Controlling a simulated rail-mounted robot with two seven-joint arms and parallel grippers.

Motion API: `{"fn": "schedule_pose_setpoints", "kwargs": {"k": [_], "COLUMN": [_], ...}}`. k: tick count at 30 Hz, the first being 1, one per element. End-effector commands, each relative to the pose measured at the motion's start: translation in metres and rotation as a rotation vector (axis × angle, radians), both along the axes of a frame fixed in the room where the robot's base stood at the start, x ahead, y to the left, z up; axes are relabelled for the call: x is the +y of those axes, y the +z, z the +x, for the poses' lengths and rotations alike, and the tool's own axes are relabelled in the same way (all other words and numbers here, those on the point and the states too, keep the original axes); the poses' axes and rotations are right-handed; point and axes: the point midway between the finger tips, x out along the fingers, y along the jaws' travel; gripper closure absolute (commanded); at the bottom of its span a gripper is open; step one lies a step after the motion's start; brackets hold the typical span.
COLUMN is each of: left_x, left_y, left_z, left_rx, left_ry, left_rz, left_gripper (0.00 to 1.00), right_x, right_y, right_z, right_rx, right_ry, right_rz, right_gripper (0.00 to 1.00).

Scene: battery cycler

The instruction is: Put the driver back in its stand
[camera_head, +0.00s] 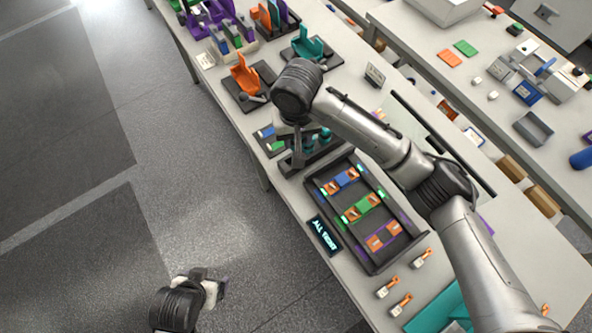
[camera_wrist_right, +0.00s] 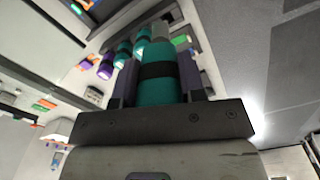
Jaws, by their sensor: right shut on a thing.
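The driver, a teal cylinder with a black band (camera_wrist_right: 158,85), is between the fingers of my right gripper (camera_wrist_right: 160,78) in the right wrist view. In the head view this gripper (camera_head: 298,150) points down over the dark stand (camera_head: 290,168), at the table's left edge. The held driver is hard to make out there, and its lower end is hidden. Other teal drivers (camera_head: 325,133) stand beside the gripper; they also show in the wrist view (camera_wrist_right: 124,50), near a purple one (camera_wrist_right: 106,68). I cannot tell whether the held driver touches the stand. My left gripper (camera_head: 212,284) is away over the floor.
A dark tray with coloured modules (camera_head: 347,215) and a small display (camera_head: 325,235) lie in front of the stand. Orange (camera_head: 245,75) and teal (camera_head: 307,44) holders stand behind. Small orange-handled pieces (camera_head: 401,305) lie at the front. Floor is clear left of the table.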

Motion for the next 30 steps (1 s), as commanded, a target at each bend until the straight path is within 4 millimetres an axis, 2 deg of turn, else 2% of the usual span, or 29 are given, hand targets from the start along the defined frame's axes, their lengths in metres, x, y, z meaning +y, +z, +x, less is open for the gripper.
{"fn": "schedule_pose_setpoints", "kwargs": {"k": [1,3,6,15,30], "left_x": [0.0,0.001,0.001,0.001,-0.003], "left_y": [-0.021,-0.031,-0.036,-0.041,-0.043], "left_z": [0.0,0.0,0.0,-0.001,0.0], "left_rx": [0.001,0.001,0.001,0.001,-0.001], "left_ry": [-0.001,-0.002,-0.002,-0.003,0.004], "left_rz": [0.001,0.002,0.004,0.003,-0.01], "left_gripper": [0.11,0.11,0.11,0.11,0.11], "right_x": [0.013,0.022,0.024,0.018,0.016], "right_y": [-0.03,-0.051,-0.071,-0.103,-0.152], "right_z": [0.009,0.022,0.036,0.056,0.058], "right_rx": [0.007,0.007,0.004,0.0,-0.001], "right_ry": [0.03,0.087,0.171,0.339,0.373], "right_rz": [0.004,0.002,0.001,0.0,-0.001], "right_gripper": [1.0,1.0,1.0,1.0,1.0]}}
